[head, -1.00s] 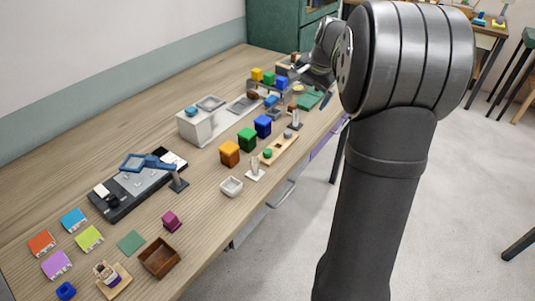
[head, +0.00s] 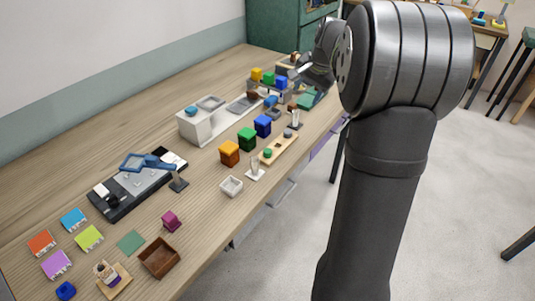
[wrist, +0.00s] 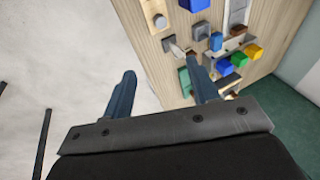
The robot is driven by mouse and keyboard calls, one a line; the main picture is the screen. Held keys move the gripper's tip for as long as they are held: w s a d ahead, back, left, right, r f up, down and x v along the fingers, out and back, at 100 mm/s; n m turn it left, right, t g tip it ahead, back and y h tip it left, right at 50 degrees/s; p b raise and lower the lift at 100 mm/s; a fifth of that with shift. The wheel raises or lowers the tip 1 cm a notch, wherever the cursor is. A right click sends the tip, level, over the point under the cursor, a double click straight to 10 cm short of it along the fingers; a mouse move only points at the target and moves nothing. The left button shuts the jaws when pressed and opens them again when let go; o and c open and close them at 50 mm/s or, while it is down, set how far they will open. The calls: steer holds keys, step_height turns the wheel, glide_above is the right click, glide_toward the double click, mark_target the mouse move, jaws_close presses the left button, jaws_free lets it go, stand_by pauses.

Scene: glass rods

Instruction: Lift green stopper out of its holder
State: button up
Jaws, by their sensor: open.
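A small round green piece (head: 267,153), which looks like the green stopper, sits at the near end of a light wooden strip (head: 278,147) in the head view. It is too small to tell how it is seated in its holder. My gripper (head: 306,69) is at the far end of the bench, well away from the strip and partly hidden by my arm. In the wrist view my gripper (wrist: 163,80) is open, with its two blue-grey fingers wide apart and nothing between them. I cannot make out the green stopper in the wrist view.
Orange (head: 229,152), green (head: 246,139) and blue (head: 263,125) blocks stand beside the strip. A white stand (head: 255,173) and a small white tray (head: 231,186) are close to its near end. The floor shows at left in the wrist view.

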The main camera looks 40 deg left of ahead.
steer(key=n+g+h, duration=0.2)
steer(key=n+h, duration=0.2)
steer(key=n, duration=1.1)
glide_above(268, 150)
step_height(268, 150, down, 5)
steer(key=f, duration=0.7)
steer(key=d+f, duration=0.1)
steer(key=f, duration=0.3)
steer(key=shift+s, duration=0.3)
steer(key=shift+w+a+f, duration=0.1)
steer(key=shift+a+f, duration=0.05)
steer(key=shift+f, duration=0.75)
steer(key=shift+w+a+f, duration=0.1)
steer(key=shift+a+f, duration=0.1)
steer(key=shift+f, duration=0.7)
steer(key=shift+a+f, duration=0.15)
steer(key=shift+f, duration=0.75)
steer(key=c, duration=1)
